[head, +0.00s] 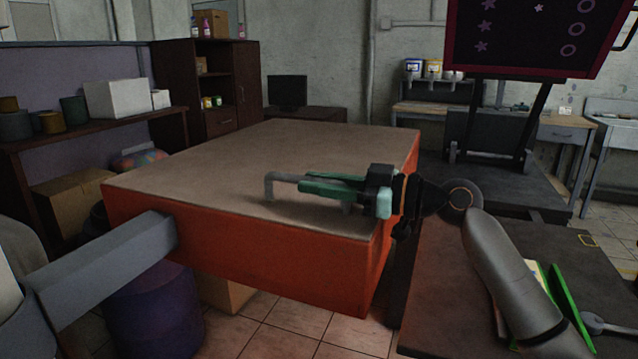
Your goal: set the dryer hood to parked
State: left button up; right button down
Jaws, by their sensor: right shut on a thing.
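The dryer hood (240,250) is a large box with orange-red sides and a flat brownish top, and it fills the middle of the head view. A grey handle (270,182) stands on its top near the front right edge. My right gripper (312,187), with green fingers, comes in from the right over the top and is shut on this handle; the fingers hide part of it. A thick grey square bar (110,262) meets the hood's front face at the left. My left gripper is not in view.
A dark table (445,285) with green and yellow flat items stands at the right, under my right arm. A purple barrel (155,315) and a cardboard box (225,293) stand below the hood. A shelf (95,125) with tins and boxes is at the left. Tiled floor shows in front.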

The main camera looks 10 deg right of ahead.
jog(key=shift+w+d+r, duration=0.15)
jog(key=shift+w+r, duration=0.15)
jog(key=c, duration=1.2)
grip_release()
jog(key=o, duration=0.3)
jog(key=shift+w+f, duration=0.2)
jog(key=shift+w, duration=0.05)
jog(key=shift+o, duration=0.5)
jog(key=shift+s+a+f, duration=0.1)
jog(key=shift+a, duration=0.1)
jog(key=b+v, duration=0.1)
jog(key=v, duration=1.1)
jog(key=shift+d, duration=0.2)
jog(key=shift+s, duration=0.15)
